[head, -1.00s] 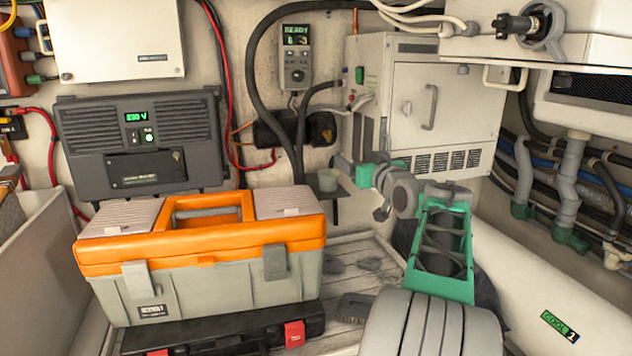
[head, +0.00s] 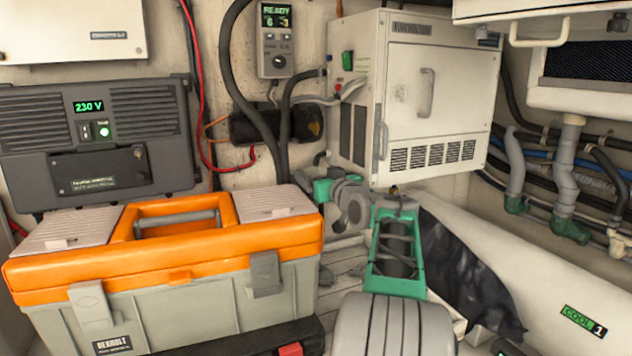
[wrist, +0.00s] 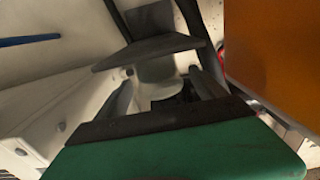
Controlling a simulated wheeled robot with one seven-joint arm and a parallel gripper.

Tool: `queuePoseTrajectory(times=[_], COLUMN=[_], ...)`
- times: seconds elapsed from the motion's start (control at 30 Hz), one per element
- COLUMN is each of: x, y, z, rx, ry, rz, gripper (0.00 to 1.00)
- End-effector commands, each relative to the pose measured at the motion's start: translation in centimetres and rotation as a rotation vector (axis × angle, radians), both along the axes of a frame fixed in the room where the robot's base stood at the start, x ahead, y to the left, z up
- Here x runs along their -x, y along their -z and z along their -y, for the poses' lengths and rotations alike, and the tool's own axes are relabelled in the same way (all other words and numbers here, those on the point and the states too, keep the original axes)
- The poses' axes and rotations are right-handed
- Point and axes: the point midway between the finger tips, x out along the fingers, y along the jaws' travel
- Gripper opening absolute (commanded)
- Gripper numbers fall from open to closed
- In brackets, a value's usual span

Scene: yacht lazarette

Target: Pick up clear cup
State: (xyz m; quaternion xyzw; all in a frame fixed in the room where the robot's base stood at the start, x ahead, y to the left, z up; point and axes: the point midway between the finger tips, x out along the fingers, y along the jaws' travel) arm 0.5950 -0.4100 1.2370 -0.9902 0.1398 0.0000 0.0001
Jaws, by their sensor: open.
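The clear cup (wrist: 157,70) is a small pale translucent vessel, seen in the wrist view against a dark shelf plate (wrist: 118,58). My gripper (wrist: 160,77) is open, with one finger on each side of the cup. I cannot tell whether the fingers touch it. In the head view my gripper (head: 325,187) is by the back wall, between the orange-lidded toolbox and the white cabinet. I cannot make out the cup or the shelf there; my gripper and the toolbox appear to hide them.
The toolbox (head: 190,285) stands close at the left, its orange side large in the wrist view (wrist: 272,50). Hoses (head: 284,125) hang on the wall behind. A dark cloth (head: 460,270) lies right of my arm.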

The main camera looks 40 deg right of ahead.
Motion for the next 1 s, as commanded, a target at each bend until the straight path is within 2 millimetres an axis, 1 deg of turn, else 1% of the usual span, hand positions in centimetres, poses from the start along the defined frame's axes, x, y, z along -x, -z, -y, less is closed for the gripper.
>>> queuePoseTrajectory(times=[0.1,0.2,0.3,0.47,1.0], x=[-2.2,-3.6,-4.1,-4.0,-3.9], y=[0.3,0.4,0.5,0.6,0.6], z=[0.6,1.2,1.4,1.5,1.6], rx=[-0.002,-0.001,0.000,0.000,0.000], ry=[-0.003,0.000,0.002,0.004,0.006], rz=[-0.001,-0.001,0.000,0.000,0.000], gripper=[0.80,0.80,0.80,0.80,0.37])
